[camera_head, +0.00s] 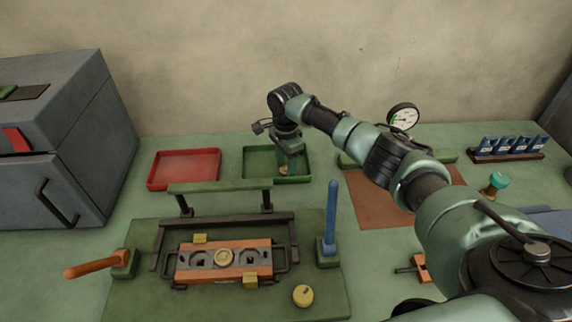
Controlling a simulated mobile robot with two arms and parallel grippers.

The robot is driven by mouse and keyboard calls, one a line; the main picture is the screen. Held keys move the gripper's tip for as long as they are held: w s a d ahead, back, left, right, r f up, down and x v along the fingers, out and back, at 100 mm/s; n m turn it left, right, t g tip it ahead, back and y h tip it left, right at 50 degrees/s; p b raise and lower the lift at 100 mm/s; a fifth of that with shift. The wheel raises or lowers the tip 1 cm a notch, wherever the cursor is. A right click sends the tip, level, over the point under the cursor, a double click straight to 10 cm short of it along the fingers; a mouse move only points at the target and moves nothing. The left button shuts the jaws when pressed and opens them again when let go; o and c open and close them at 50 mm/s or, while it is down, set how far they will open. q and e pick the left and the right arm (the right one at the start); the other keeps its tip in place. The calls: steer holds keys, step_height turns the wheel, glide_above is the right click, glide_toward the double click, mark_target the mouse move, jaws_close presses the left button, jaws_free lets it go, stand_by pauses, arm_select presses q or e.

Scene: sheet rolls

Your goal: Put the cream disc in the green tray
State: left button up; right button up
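The green tray (262,148) is on the table near the back wall, right of the red tray. My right gripper (288,169) points down into the right part of the green tray. A small cream-yellow disc (284,171) shows at its fingertips, partly hidden by them. I cannot tell whether the fingers grip it or whether it rests on the tray floor. Another round cream piece (223,257) sits in the middle of the orange plate (185,271) in the fixture. My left gripper is not in view.
The red tray (184,166) is empty. A dark fixture frame with a green bar (220,186) stands in front of the trays. A blue upright handle (332,215), a yellow knob (302,295) and an orange handle (90,267) are nearby. A grey cabinet (60,130) stands left.

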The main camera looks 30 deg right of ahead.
mark_target(286, 169)
steer(key=shift+r, duration=0.15)
step_height(286, 169, up, 12)
steer(key=shift+b, duration=0.35)
stand_by(0.6)
